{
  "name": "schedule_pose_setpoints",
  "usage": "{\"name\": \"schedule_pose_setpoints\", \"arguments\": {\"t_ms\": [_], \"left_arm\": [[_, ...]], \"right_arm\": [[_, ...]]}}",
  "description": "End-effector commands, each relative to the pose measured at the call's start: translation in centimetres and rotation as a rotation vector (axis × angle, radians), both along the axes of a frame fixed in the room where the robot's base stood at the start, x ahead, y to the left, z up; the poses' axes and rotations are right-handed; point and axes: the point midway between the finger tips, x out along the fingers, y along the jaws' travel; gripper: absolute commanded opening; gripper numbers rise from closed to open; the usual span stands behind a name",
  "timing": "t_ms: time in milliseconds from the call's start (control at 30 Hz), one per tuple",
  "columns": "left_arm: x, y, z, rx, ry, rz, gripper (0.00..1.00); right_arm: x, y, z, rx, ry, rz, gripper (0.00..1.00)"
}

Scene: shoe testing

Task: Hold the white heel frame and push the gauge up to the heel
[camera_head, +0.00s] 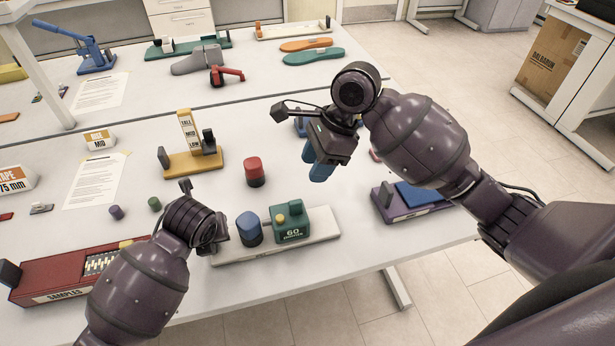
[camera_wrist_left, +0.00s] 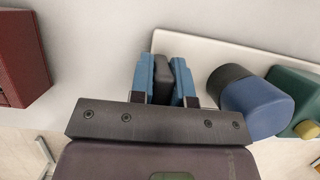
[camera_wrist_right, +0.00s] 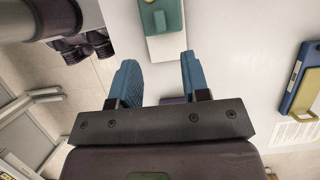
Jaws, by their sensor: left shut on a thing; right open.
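The white heel frame (camera_head: 275,249) lies near the front edge of the table. A blue heel with a dark end (camera_head: 249,229) stands on it, left of the green gauge (camera_head: 291,224) marked 60 with a yellow knob; a small gap seems to part them. My left gripper (camera_wrist_left: 164,82) is shut on the dark post (camera_wrist_left: 163,72) at the frame's left end. My right gripper (camera_head: 318,170) is open and empty, above the table beyond the gauge. In the right wrist view, the gauge (camera_wrist_right: 163,14) and frame (camera_wrist_right: 168,45) lie ahead of its fingers.
A red and black cylinder (camera_head: 254,172) stands behind the frame. A yellow frame (camera_head: 192,161) is farther back. A red samples box (camera_head: 80,275) is at left, a purple frame with a blue pad (camera_head: 410,200) at right. Table around the gauge is mostly clear.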

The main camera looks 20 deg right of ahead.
Motion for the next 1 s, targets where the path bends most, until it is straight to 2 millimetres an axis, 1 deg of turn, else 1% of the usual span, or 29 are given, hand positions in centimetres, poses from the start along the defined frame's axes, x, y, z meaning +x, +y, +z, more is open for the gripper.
{"name": "schedule_pose_setpoints", "arguments": {"t_ms": [33, 133, 433, 467, 500, 567, 633, 667, 700, 733, 800, 867, 900, 1000], "left_arm": [[0.0, 0.0, 0.0, 0.0, -0.001, 0.0, 0.0], [0.0, 0.0, 0.0, 0.0, -0.001, 0.0, 0.0], [0.0, 0.0, 0.0, 0.0, -0.001, 0.0, 0.0], [0.0, 0.0, 0.0, 0.0, -0.001, 0.0, 0.0], [0.0, 0.0, 0.0, 0.0, -0.001, 0.0, 0.0], [0.0, 0.0, 0.0, 0.0, -0.001, 0.0, 0.0], [0.0, 0.0, 0.0, 0.0, -0.001, 0.0, 0.0], [0.0, 0.0, 0.0, 0.0, -0.001, 0.0, 0.0], [0.0, 0.0, 0.0, 0.0, -0.001, 0.0, 0.0], [0.0, 0.0, 0.0, 0.0, -0.001, 0.0, 0.0], [0.0, 0.0, 0.0, 0.0, -0.001, 0.0, 0.0], [0.0, 0.0, 0.0, 0.0, -0.001, 0.0, 0.0], [0.0, 0.0, 0.0, 0.0, -0.001, 0.0, 0.0], [0.0, 0.0, 0.0, 0.0, -0.001, 0.0, 0.0]], "right_arm": [[0.0, -0.2, 0.4, 0.0, 0.0, 0.001, 0.43], [0.0, -0.4, 0.9, -0.001, 0.0, 0.001, 0.43], [0.0, -0.5, 1.1, 0.0, 0.001, 0.001, 0.43], [0.0, -0.5, 1.1, -0.001, 0.001, 0.001, 0.4], [-0.1, -0.5, 1.1, -0.001, 0.001, 0.0, 0.33], [-0.2, -0.6, 0.8, -0.001, 0.007, -0.001, 0.24], [-0.5, -1.1, 0.1, -0.006, 0.021, -0.012, 0.13], [-0.7, -1.5, -0.3, -0.009, 0.031, -0.019, 0.09], [-0.9, -2.5, -1.0, -0.013, 0.047, -0.038, 0.03], [-1.0, -3.3, -1.5, -0.018, 0.06, -0.054, 0.0], [-1.5, -5.4, -2.9, -0.004, 0.11, -0.097, 0.0], [-1.8, -7.3, -3.9, 0.037, 0.145, -0.123, 0.0], [-2.0, -8.6, -4.4, 0.08, 0.16, -0.129, 0.0], [-1.9, -10.8, -4.7, 0.198, 0.157, -0.124, 0.0]]}}
